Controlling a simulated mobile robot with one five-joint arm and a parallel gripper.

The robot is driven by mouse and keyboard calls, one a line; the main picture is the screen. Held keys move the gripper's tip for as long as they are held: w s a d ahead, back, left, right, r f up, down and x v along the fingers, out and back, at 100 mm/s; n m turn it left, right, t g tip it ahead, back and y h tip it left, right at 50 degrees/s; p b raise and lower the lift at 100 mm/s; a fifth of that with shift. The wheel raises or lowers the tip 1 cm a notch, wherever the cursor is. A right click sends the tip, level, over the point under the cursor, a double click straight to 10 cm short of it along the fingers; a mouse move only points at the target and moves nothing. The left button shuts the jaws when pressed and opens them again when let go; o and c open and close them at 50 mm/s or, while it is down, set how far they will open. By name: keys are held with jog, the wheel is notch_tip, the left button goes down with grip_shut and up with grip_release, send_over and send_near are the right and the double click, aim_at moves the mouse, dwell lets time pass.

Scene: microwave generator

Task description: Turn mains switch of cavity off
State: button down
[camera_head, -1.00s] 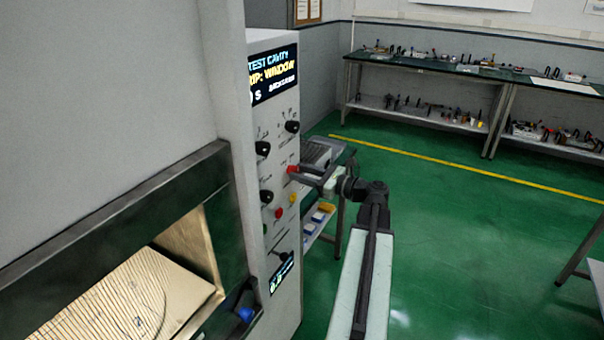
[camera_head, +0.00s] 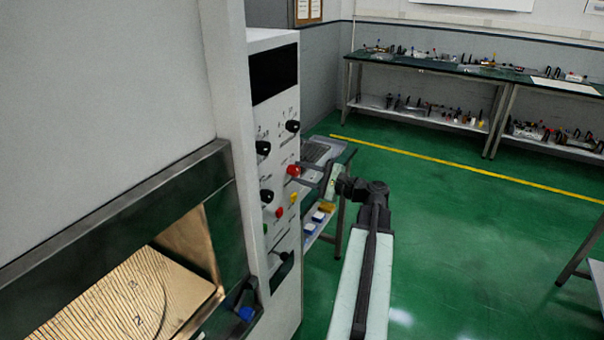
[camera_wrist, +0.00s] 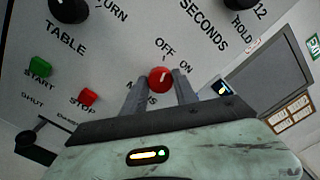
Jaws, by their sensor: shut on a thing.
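The mains switch is a red knob (camera_wrist: 160,79) between the OFF and ON labels on the front panel. In the wrist view its white pointer mark sits near the top, on the OFF side. The red knob also shows in the head view (camera_head: 293,170). My gripper (camera_wrist: 160,90) has its two grey fingers on either side of the knob and is shut on it. My gripper also shows in the head view (camera_head: 303,171), reaching the panel from the right. The cavity (camera_head: 215,240) is at the left, and the panel's display (camera_head: 273,73) is black.
Black knobs (camera_head: 292,126) sit above and left of the switch. A green START button (camera_wrist: 40,67) and a red STOP button (camera_wrist: 87,97) are on the same panel. A small bench (camera_head: 325,155) stands behind my gripper. Green floor lies open at right.

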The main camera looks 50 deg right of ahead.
jog(key=shift+n, duration=0.8)
jog(key=c, duration=1)
grip_release()
jog(key=shift+o, duration=0.2)
jog(key=v, duration=0.7)
jog(key=shift+s, duration=0.4)
